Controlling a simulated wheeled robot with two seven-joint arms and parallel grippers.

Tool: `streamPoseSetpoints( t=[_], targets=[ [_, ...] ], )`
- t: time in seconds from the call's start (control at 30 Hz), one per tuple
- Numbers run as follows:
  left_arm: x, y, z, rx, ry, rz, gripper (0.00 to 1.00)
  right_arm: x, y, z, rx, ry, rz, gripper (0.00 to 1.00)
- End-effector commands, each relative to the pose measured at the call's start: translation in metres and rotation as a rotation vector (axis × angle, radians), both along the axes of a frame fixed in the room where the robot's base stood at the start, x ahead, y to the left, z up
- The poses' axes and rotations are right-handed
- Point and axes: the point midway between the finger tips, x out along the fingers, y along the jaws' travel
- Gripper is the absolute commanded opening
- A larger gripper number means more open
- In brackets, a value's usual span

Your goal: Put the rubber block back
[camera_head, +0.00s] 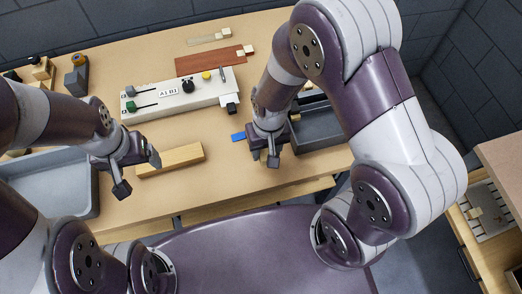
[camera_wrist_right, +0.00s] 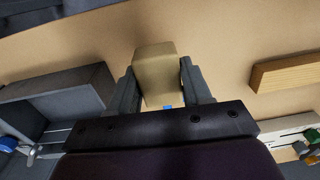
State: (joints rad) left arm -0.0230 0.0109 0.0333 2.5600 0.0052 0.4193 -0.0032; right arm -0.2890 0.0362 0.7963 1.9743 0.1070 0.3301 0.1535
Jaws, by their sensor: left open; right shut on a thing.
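My right gripper (camera_head: 264,157) is shut on a tan block, which I take to be the rubber block. The block (camera_wrist_right: 155,62) shows plainly between the two dark fingers in the right wrist view, with bare tabletop behind it. In the head view the fingers and wrist hide most of it. I cannot tell whether it touches the table. My left gripper (camera_head: 138,172) is open and empty, beside the left end of a long wooden bar.
The long wooden bar (camera_head: 172,160) lies on the table (camera_head: 215,180). A grey tray (camera_head: 316,128) stands right of my right gripper, another (camera_head: 45,180) at the left. A white control unit (camera_head: 180,95) and a red-brown board (camera_head: 205,62) lie behind. A small blue piece (camera_head: 238,137) is close to my right gripper.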

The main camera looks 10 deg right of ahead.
Motion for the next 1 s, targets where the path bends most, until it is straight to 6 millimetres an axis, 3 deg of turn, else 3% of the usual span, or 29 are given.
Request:
streamPoseSetpoints(
  t=[0.17, 0.4, 0.77, 0.8, 0.83, 1.0],
  targets=[
    [0.0, 0.0, 0.001, 0.0, 0.0, 0.0, 0.81, 0.012, 0.011, -0.012, 0.0, 0.002, 0.0, 0.07],
    [0.0, 0.0, 0.001, 0.0, 0.0, 0.0, 0.81, 0.012, 0.011, -0.05, -0.001, 0.002, -0.002, 0.07],
    [0.0, 0.0, -0.003, 0.0, 0.0, 0.0, 0.81, 0.013, 0.011, -0.055, 0.0, -0.001, -0.001, 0.07],
    [0.0, 0.0, -0.002, 0.0, 0.0, 0.0, 0.81, 0.013, 0.011, -0.054, 0.0, -0.001, -0.001, 0.62],
    [0.0, 0.0, -0.002, 0.0, 0.0, 0.0, 0.81, 0.013, 0.011, -0.053, 0.0, -0.001, 0.0, 0.71],
    [0.0, 0.0, -0.002, 0.0, 0.0, 0.0, 0.81, 0.012, 0.011, -0.054, 0.0, 0.0, -0.001, 0.74]
  ],
)
